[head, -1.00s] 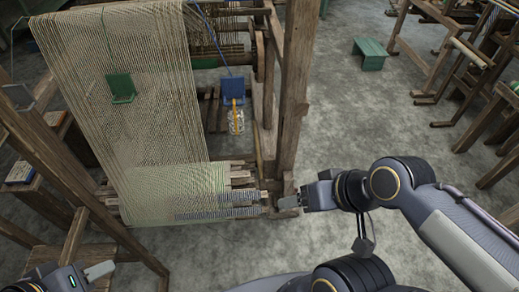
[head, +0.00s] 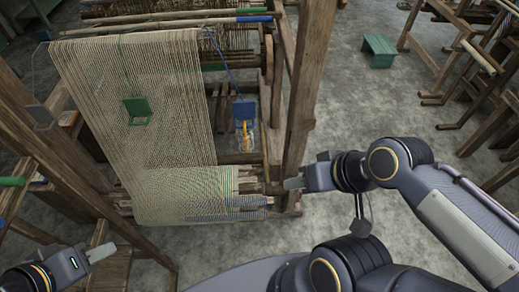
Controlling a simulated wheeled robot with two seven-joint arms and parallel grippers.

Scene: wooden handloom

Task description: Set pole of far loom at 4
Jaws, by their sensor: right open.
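A wooden loom with a pale warp sheet (head: 150,100) stands in front of me. A long thin pole with a blue right end (head: 253,19) lies across its top, and a plain thin pole lies just beyond. I cannot tell which loom the task calls far, and no number marks are readable. My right gripper (head: 294,183) is open and empty, beside the foot of the loom's right post (head: 308,90). My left gripper (head: 101,253) is low at the left, by the loom's lower left frame; its jaw opening is unclear.
A green flap (head: 137,108) and a blue flap (head: 243,110) hang at the loom. A green-ended pole (head: 11,181) shows at the left edge. A green stool (head: 379,50) and other looms (head: 470,70) stand to the right. Grey floor between them is clear.

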